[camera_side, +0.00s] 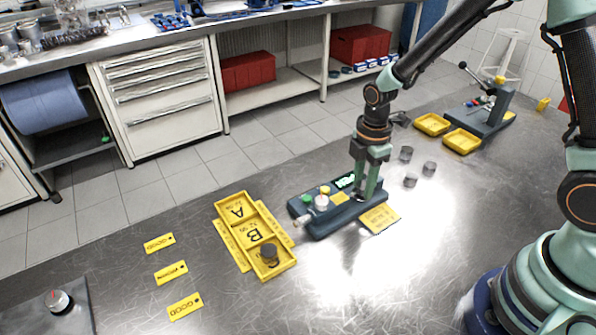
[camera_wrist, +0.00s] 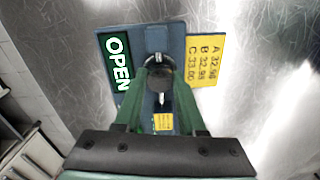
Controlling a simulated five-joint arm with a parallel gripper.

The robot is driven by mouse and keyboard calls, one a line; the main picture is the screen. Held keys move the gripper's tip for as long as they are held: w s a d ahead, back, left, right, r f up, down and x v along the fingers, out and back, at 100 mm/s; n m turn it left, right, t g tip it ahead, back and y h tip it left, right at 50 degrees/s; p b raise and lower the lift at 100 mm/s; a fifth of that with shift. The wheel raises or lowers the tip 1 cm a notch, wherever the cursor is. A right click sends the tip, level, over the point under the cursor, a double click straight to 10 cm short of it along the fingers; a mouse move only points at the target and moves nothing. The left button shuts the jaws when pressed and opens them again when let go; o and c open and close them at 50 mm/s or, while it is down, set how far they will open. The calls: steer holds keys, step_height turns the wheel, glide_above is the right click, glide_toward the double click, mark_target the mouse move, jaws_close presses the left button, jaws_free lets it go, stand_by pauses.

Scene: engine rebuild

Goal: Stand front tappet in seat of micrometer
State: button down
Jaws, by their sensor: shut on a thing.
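The micrometer (camera_side: 322,212) is a dark blue-grey bench unit in the middle of the table, with a lit green display. In the wrist view its display (camera_wrist: 117,63) reads OPEN. My gripper (camera_side: 367,194) points down over the right end of the micrometer, at its seat. In the wrist view the fingers of my gripper (camera_wrist: 159,72) are closed around a small grey tappet (camera_wrist: 160,82), mostly hidden between them. I cannot tell whether its bottom touches the seat. Three other grey tappets stand on the table to the right: (camera_side: 405,154) is the rearmost tappet.
A yellow tray (camera_side: 233,200) with lettered compartments stands left of the micrometer, with a dark tappet (camera_side: 268,253) in its front compartment. A yellow size card (camera_side: 380,218) lies before the micrometer. Yellow GOOD tags (camera_side: 170,272) lie left. Two yellow trays (camera_side: 432,123) and a press (camera_side: 487,110) stand back right.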

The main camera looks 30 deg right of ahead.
steer(key=shift+c, duration=2.1)
jaws_free()
step_height(320, 180, up, 12)
